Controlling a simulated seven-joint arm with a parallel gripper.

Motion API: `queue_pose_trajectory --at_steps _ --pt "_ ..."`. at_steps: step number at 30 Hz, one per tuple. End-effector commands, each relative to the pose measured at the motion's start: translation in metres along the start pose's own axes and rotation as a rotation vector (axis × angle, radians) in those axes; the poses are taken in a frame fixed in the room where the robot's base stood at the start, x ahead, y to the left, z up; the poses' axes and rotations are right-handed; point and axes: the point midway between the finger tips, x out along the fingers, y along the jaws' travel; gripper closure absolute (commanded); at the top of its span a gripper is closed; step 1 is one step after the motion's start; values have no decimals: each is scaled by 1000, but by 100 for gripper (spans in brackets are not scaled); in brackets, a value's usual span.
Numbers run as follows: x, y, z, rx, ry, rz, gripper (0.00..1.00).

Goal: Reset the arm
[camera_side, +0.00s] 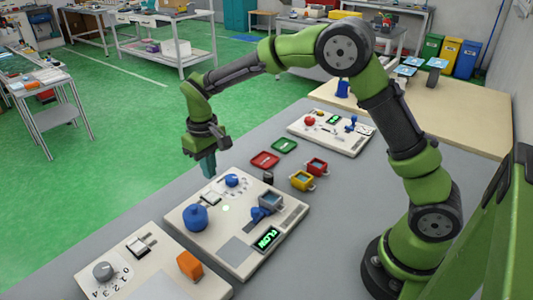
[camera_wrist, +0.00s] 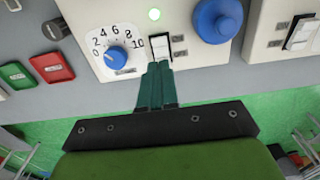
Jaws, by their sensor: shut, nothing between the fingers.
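My gripper (camera_side: 208,170) hangs pointing down at the left edge of the middle panel (camera_side: 238,248), beside the blue dial (camera_side: 232,181). Its teal fingers are together with nothing between them. In the wrist view my gripper (camera_wrist: 160,68) has its fingertips near the lower end of the white rocker switch (camera_wrist: 159,48); I cannot tell whether they touch it. The blue dial (camera_wrist: 117,56) with its number scale is just left of the fingers. A blue dome button (camera_wrist: 218,20) is to the right.
The middle panel also has a lit FLOW display (camera_side: 267,238) and a blue lever (camera_side: 258,213). A front panel (camera_side: 75,270) and a back panel (camera_side: 340,145) flank it.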

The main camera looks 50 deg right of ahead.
Motion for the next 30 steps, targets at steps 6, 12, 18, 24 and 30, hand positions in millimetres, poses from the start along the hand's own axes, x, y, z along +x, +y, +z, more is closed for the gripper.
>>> queue_pose_trajectory --at_steps 6,12,18,24,30 --pt "0 0 0 0 0 0 100" --pt "10 0 11 21 -9 -9 100" --pt "-28 10 55 92 59 -73 100" --pt "-75 26 112 180 182 -148 100" --pt "-106 41 171 261 326 -216 100"
